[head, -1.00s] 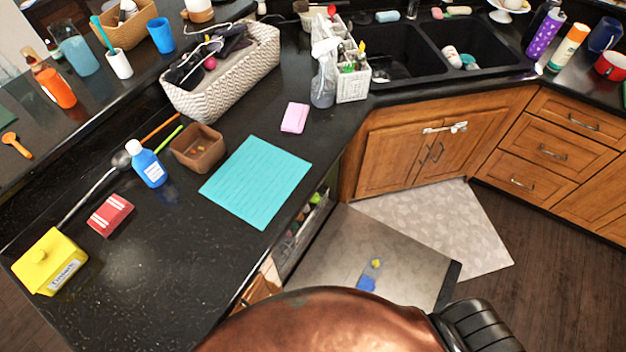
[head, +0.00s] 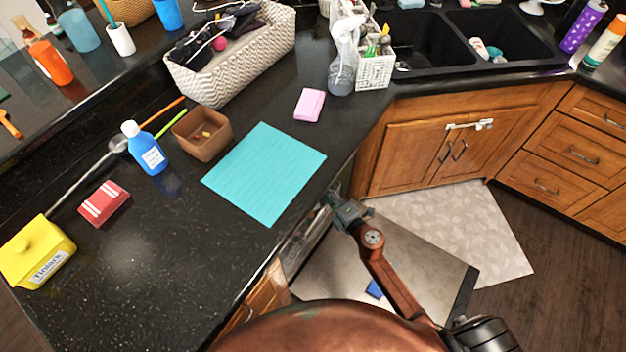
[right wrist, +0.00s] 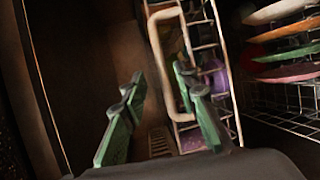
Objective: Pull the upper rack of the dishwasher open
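The dishwasher door (head: 425,262) is folded down flat in front of the counter. The dishwasher opening (head: 312,235) under the counter edge is mostly hidden in the head view. My right gripper (head: 346,211) is at this opening, over the inner part of the door. In the right wrist view its two green fingers (right wrist: 158,85) are spread apart with nothing held between them. A wire rack (right wrist: 208,42) with a pale looped frame (right wrist: 160,48) lies just ahead; the right-hand finger overlaps the loop, and contact cannot be told. My left gripper is out of view.
Several plates (right wrist: 284,42) stand in a wire rack at the right of the wrist view. A blue piece (head: 374,289) lies on the door. The counter holds a teal mat (head: 264,174), brown bowl (head: 202,133) and pink sponge (head: 309,104). A pale floor mat (head: 465,225) lies beyond the door.

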